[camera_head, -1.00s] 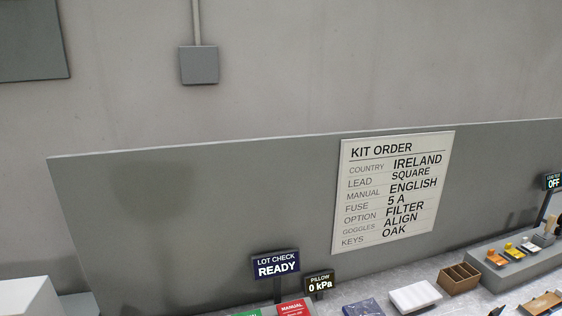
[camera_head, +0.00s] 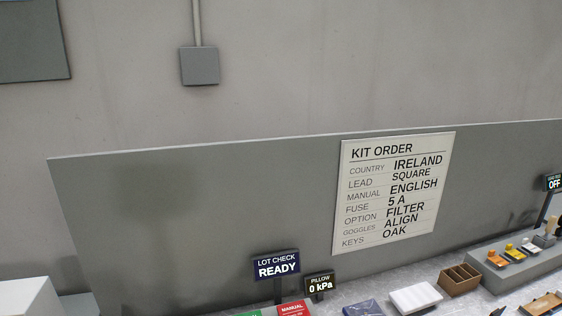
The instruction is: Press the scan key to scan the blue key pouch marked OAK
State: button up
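The LOT CHECK display (camera_head: 277,266) stands at the bottom centre of the head view and reads READY. The KIT ORDER board (camera_head: 393,192) on the grey panel lists KEYS as OAK. I cannot make out a scan key or a blue pouch marked OAK. A dark blue flat item (camera_head: 363,308) is cut off at the bottom edge, and I cannot tell what it is. My gripper is not in view.
A PILLOW display (camera_head: 320,284) reads 0 kPa. A red MANUAL item (camera_head: 293,308), a white block (camera_head: 415,298) and a brown divided box (camera_head: 460,279) line the bench. A grey step (camera_head: 520,267) at right holds small coloured items below a display (camera_head: 553,183) reading OFF.

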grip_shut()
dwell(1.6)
